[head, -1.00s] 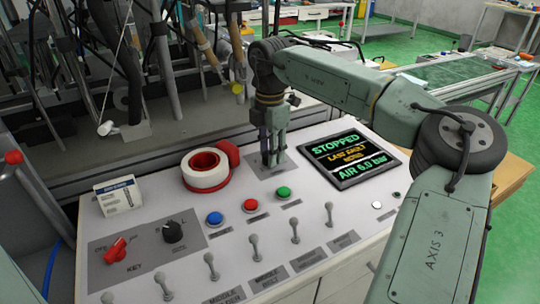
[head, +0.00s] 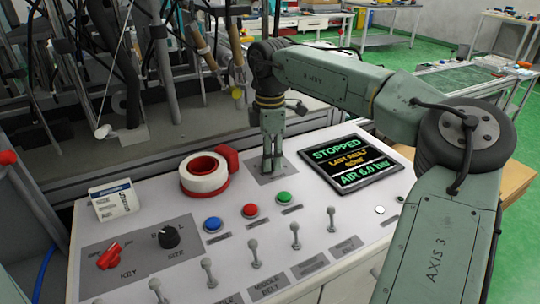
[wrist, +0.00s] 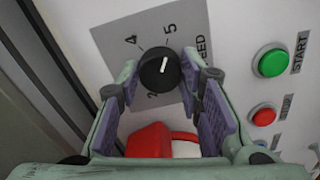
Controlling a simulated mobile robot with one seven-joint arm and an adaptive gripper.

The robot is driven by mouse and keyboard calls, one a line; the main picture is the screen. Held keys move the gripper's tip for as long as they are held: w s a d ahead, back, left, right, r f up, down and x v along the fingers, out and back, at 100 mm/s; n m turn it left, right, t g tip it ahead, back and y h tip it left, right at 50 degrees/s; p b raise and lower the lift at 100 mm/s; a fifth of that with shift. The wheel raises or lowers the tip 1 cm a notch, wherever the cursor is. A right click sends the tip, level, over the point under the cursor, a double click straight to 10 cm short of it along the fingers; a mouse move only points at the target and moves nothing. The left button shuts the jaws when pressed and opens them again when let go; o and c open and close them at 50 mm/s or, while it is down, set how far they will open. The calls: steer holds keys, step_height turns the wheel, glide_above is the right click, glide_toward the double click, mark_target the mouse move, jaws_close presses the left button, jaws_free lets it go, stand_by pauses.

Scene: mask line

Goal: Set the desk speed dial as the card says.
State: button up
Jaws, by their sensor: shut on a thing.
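The speed dial (wrist: 160,69) is a round black knob with a white pointer line on a grey plate marked SPEED. In the wrist view its pointer is at or close to the 5, with the 4 to the left. My gripper (head: 271,168) points down at the desk and is shut on the dial, one finger on each side; it also shows in the wrist view (wrist: 161,78). In the head view the fingers hide the dial. The card (head: 114,201) stands at the desk's left, white with a blue heading; its small print is not clearly legible.
A white tape roll (head: 204,175) with red parts sits left of my gripper. A blue button (head: 213,224), a red button (head: 250,211) and a green button (head: 285,198) lie in front. Several toggle switches and a screen (head: 350,163) reading STOPPED are nearby.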

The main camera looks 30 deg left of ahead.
steer(key=o, duration=1.2)
step_height(320, 180, up, 12)
steer(key=shift+r, duration=0.1)
stand_by(0.4)
